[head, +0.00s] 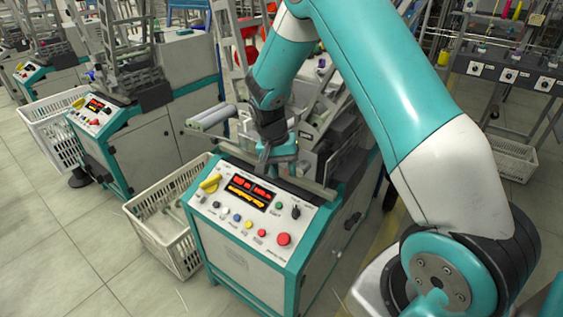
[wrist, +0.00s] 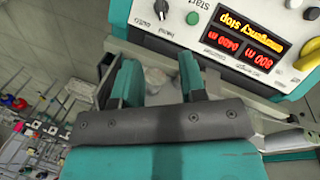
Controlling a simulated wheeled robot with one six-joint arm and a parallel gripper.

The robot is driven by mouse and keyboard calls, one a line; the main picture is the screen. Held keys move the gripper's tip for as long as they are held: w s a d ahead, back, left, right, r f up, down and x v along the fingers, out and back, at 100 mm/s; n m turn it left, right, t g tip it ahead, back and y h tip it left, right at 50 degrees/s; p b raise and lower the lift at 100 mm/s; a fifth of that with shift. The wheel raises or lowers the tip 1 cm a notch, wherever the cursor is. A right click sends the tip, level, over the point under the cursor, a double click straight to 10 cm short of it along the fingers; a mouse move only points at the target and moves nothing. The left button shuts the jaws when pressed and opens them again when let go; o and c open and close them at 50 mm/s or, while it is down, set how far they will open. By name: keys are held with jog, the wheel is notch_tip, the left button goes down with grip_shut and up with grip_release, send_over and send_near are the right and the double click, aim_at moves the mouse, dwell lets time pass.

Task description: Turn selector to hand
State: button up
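The selector (head: 295,211) is a small black knob on the sloping control panel (head: 225,219), right of the green button in the head view. In the wrist view the selector (wrist: 162,9) is at the top edge, near upside-down "AUTO" and "HAND" lettering. I cannot tell surely which word it points to. My gripper (head: 277,155) is above the panel's back edge, apart from the selector. In the wrist view my gripper (wrist: 160,78) has its two teal fingers spread with nothing between them.
The panel also has a green button (head: 278,206), a red button (head: 284,239), a yellow handle (head: 210,183) and a lit display (head: 247,193) reading "emergency stop". A white crate (head: 160,232) stands left of the machine. Machine frames rise behind my gripper.

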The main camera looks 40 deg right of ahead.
jog(key=shift+v, duration=1.4)
jog(key=s+a+r+n+t+y+p, duration=0.25)
jog(key=s+a+r+n, duration=0.55)
jog(key=s+a+r, duration=0.45)
jog(key=s+a+r+n+y, duration=0.2)
jog(key=s+a+r+n, duration=0.1)
jog(key=s, duration=0.3)
jog(key=s+a+r+n+y, duration=0.1)
jog(key=s+a+r+n, duration=0.3)
jog(key=s, duration=0.3)
jog(key=shift+r+n+g+y, duration=0.3)
jog(key=shift+r+g+y, duration=0.05)
jog(key=shift+r, duration=0.4)
